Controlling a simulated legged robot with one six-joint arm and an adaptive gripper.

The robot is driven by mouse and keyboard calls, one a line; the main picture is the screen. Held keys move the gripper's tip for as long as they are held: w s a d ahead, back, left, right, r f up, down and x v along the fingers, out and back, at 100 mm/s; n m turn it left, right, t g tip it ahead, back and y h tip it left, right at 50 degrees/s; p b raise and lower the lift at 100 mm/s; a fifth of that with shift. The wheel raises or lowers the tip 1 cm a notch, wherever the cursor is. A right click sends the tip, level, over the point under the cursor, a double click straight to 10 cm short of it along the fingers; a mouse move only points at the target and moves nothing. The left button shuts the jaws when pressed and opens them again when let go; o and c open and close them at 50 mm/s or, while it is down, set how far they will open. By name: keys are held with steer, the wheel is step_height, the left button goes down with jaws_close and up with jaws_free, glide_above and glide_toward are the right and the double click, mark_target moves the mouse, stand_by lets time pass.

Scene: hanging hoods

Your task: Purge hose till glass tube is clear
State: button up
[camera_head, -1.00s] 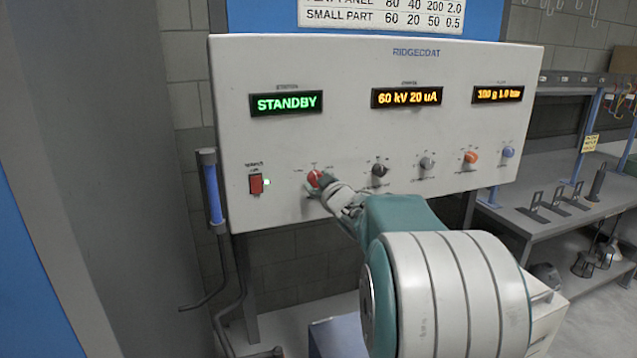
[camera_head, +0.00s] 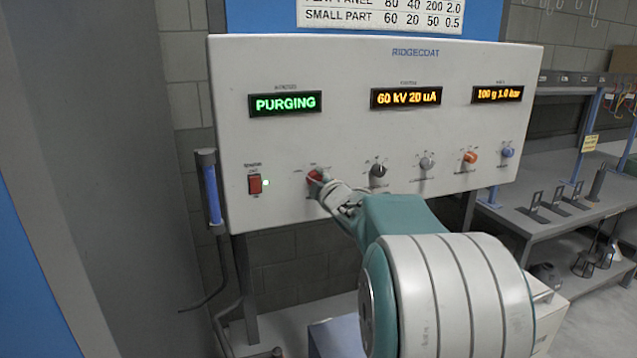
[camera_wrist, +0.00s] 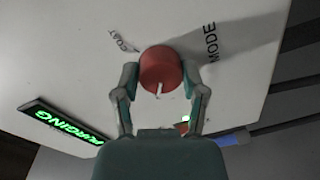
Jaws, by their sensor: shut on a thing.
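The red mode knob (camera_head: 314,176) is on the lower left of the white control panel (camera_head: 350,125). My gripper (camera_head: 322,184) is shut on it. In the wrist view the red knob (camera_wrist: 160,70) sits between both fingers of my gripper (camera_wrist: 160,82), with the words MODE and COAT printed near it. The green display (camera_head: 285,103) reads PURGING. A vertical tube with a blue section (camera_head: 213,194) is mounted at the panel's left edge, and its blue looks solid. The hose (camera_head: 225,320) below it runs down toward the floor.
Black (camera_head: 378,171), grey (camera_head: 426,161), orange (camera_head: 470,157) and blue (camera_head: 507,152) knobs line the panel to the right. A red rocker switch (camera_head: 255,184) with a green light is at left. A grey bench (camera_head: 560,220) stands at right.

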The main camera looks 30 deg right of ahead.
steer(key=shift+w+a+n, duration=0.1)
steer(key=shift+a+n, duration=0.1)
steer(key=shift+n, duration=0.1)
steer(key=o, duration=1.2)
steer(key=shift+a, duration=0.2)
steer(key=shift+c, duration=0.2)
steer(key=shift+d, duration=0.1)
steer(key=v, duration=1.2)
